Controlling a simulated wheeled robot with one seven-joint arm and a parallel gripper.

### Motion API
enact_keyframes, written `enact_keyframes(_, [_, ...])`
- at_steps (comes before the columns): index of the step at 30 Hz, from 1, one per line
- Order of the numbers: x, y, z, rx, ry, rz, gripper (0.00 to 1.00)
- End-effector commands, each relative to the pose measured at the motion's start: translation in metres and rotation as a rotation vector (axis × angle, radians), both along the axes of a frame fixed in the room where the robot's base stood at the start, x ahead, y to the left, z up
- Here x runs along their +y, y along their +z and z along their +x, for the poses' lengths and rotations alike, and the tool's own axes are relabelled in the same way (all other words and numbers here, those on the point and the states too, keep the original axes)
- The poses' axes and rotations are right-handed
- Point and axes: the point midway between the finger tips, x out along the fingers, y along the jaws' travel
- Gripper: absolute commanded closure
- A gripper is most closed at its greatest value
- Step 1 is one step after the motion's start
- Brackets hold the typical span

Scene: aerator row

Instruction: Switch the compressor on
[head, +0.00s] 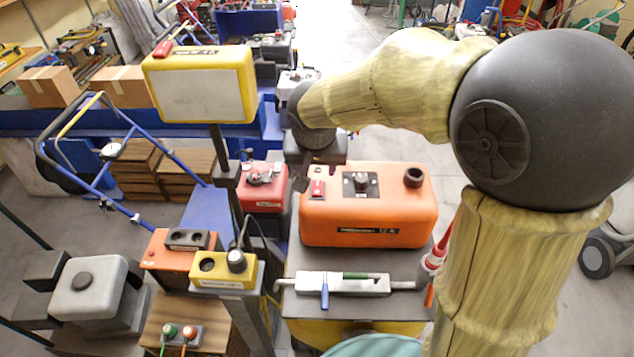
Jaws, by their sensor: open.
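An orange machine (370,219), which may be the compressor, stands on a dark-topped stand at the centre. Its label is too small to read. On its top are a red switch (317,188) at the left, a dark dial (361,182) in the middle and a black round cap (414,177) at the right. I cannot tell the switch's position. My gripper (303,180) points down at the machine's back left corner, just left of and above the red switch. It looks empty. Its fingers are small and dark, and I cannot tell whether they touch anything.
A yellow display box (201,85) on a post stands left of my gripper. A red machine (262,187) sits behind that post. A grey lever bar (342,284) lies in front of the orange machine. A yellow control box (222,270) and a blue cart frame (75,165) are at left.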

Motion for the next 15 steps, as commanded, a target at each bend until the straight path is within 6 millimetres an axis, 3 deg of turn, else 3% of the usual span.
enact_keyframes(15, [-0.001,-0.082,0.033,0.003,0.001,0.0,0.55])
